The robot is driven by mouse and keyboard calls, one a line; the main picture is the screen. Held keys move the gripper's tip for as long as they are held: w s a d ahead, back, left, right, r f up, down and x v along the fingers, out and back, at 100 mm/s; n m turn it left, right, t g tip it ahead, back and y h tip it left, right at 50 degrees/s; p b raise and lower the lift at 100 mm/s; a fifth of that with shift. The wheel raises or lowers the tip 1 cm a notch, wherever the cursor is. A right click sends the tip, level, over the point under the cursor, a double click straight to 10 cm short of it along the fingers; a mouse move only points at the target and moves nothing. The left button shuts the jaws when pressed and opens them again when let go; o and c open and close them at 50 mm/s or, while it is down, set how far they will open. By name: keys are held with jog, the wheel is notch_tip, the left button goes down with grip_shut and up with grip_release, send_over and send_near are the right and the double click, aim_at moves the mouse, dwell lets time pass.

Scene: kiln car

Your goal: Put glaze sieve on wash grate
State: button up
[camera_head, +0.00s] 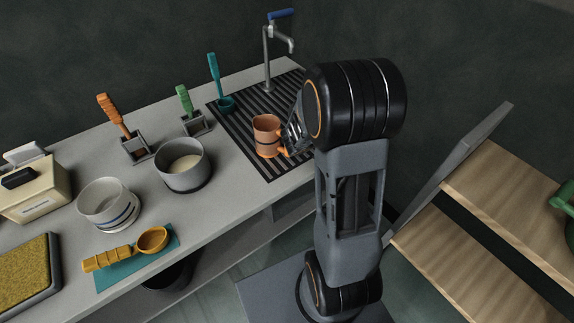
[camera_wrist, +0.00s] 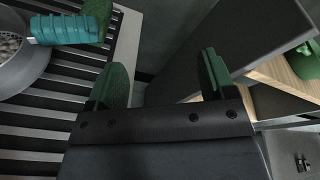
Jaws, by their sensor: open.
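A glaze sieve (camera_wrist: 62,29), a grey round rim with speckled mesh and a ribbed teal handle, shows at the upper left in the wrist view, partly cut off. It appears to rest on the slatted wash grate (camera_wrist: 35,140); the grate also shows in the head view (camera_head: 283,88). My gripper (camera_wrist: 160,72) is open and empty, with green fingers to the right of the sieve's handle and apart from it.
An orange mug (camera_head: 266,137) stands on the grate close to my wrist. A tap (camera_head: 268,60) and a teal-handled tool (camera_head: 213,70) stand behind. Pots, holders and a yellow ladle (camera_head: 107,258) occupy the counter's left. A wooden shelf (camera_head: 455,255) is at right.

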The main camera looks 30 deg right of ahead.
jog(key=s+a+r+m+y, duration=0.1)
jog(key=s+a+m+y, duration=0.2)
jog(key=a+m+y, duration=0.2)
jog(key=s+a+r+m+t+y, duration=0.1)
jog(key=s+a+m+y, duration=0.2)
jog(key=a+m, duration=0.8)
jog(key=s+a+r+m+y, duration=0.1)
jog(key=s+a+m+y, duration=0.3)
jog(key=a+m+y, duration=0.3)
jog(key=a+m, duration=0.1)
jog(key=m, duration=0.2)
jog(key=shift+a+r+y, duration=0.3)
jog(key=shift+a+r, duration=0.05)
jog(key=shift+a, duration=0.05)
jog(key=shift+t, duration=0.3)
notch_tip(320, 180, up, 5)
jog(key=p, duration=0.4)
jog(key=shift+f, duration=0.15)
